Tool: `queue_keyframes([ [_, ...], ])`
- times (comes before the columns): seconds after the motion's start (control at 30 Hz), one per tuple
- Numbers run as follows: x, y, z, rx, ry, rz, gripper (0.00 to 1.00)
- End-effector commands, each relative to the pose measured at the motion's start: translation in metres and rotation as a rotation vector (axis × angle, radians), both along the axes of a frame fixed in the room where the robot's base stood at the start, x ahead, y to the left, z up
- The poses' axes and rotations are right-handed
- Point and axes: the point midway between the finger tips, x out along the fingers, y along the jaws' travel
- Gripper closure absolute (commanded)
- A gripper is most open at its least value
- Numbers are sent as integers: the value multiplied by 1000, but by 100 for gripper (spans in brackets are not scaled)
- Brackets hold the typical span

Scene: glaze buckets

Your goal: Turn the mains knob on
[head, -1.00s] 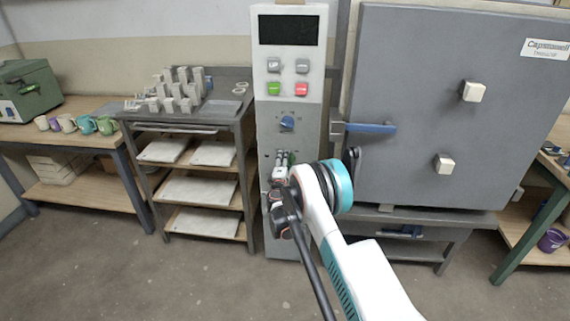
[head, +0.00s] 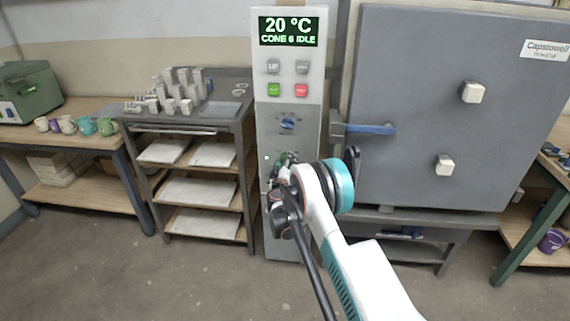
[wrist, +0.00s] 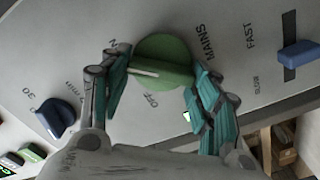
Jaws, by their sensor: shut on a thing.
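The mains knob (wrist: 165,60) is a round green knob with a raised grip bar, on the grey control panel, beside the lettering MAINS. Its white line points left in the wrist view, between a partly hidden label ending in N and the word OFF. My gripper (wrist: 154,86) has its teal fingers shut on the knob, one on each side. In the head view my gripper (head: 283,163) is at the lower panel and mostly hides the knob. The display (head: 289,31) is lit and reads 20 °C, CONE 6 IDLE.
A blue dial (head: 287,123) sits above the knob, below several push buttons. A blue lever (wrist: 298,53) is beside FAST in the wrist view. The grey kiln door (head: 430,90) with its blue handle (head: 371,129) is right of the panel. A shelf rack (head: 243,140) stands left.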

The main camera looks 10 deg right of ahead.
Motion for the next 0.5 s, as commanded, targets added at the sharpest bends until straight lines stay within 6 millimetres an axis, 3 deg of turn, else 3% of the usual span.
queue_keyframes([
  [0.5,-1,-1,-1,102,-33,-2,67],
])
